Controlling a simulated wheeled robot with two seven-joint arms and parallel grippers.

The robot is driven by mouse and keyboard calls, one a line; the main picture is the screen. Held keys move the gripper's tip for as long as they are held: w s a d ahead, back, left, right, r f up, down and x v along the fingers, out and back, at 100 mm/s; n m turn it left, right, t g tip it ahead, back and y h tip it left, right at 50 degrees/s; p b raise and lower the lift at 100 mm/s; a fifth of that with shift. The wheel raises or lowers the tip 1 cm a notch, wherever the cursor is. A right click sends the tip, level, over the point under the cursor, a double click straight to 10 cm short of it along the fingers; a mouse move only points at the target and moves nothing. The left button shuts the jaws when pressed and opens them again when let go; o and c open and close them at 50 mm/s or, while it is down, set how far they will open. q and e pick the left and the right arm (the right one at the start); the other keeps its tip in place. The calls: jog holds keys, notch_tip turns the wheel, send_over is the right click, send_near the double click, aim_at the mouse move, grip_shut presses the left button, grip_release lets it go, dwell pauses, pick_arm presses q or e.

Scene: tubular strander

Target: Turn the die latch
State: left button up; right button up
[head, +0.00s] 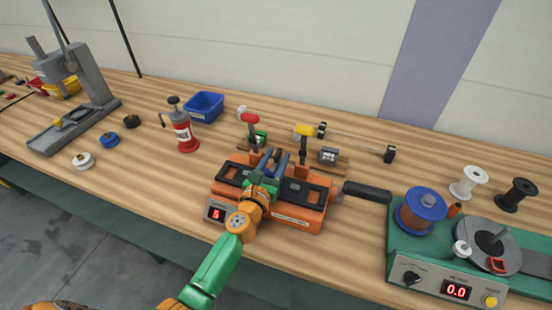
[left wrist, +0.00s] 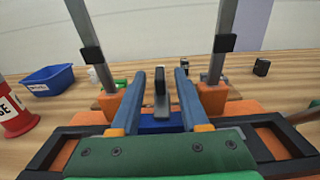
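My left gripper (head: 276,159) reaches over the orange machine (head: 300,218) in the middle of the bench. Its two blue fingers also show in the left wrist view (left wrist: 160,80), apart and pointing away. Between them stands a dark grey upright lever (left wrist: 161,98), which looks like the die latch. I see gaps on both sides of it, so the fingers do not appear to touch it. A blue block (left wrist: 160,122) lies low behind the fingers. In the head view my gripper largely hides the latch. My right gripper is not in view.
A red-handled lever (head: 249,119) and a yellow-handled lever (head: 304,130) stand behind the machine. A black handle (head: 367,192) sticks out right. A blue bin (head: 204,106) and a red bottle (head: 184,134) stand left; a green spool unit (head: 440,272) stands right.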

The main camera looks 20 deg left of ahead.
pick_arm(q)
grip_shut()
